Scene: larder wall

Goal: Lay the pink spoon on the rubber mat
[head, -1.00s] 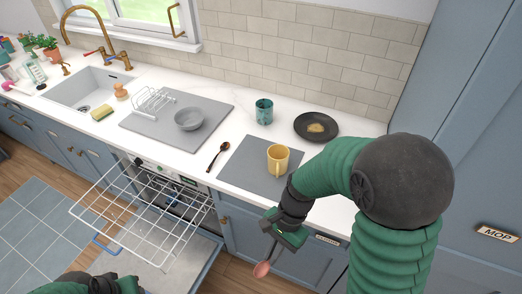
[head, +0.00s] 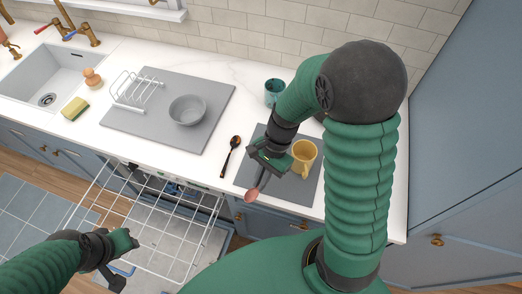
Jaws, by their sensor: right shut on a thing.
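The pink spoon (head: 251,195) hangs from my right gripper (head: 265,170), which is shut on its handle. Its bowl points down and towards me, over the front left edge of a smaller dark grey mat (head: 288,187) in the picture. I cannot tell its height above the mat. A larger grey mat (head: 150,137) lies to the left; I cannot tell by look which mat is rubber. My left gripper (head: 121,252) is low on the left, above the dishwasher rack, away from the spoon; its fingers are unclear.
A yellow mug (head: 303,157) stands on the smaller mat, close right of my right gripper. A dark spoon (head: 231,155) lies on the counter left of that mat. The larger mat holds a grey bowl (head: 187,110) and a white rack (head: 140,92). A teal cup (head: 274,90) stands behind.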

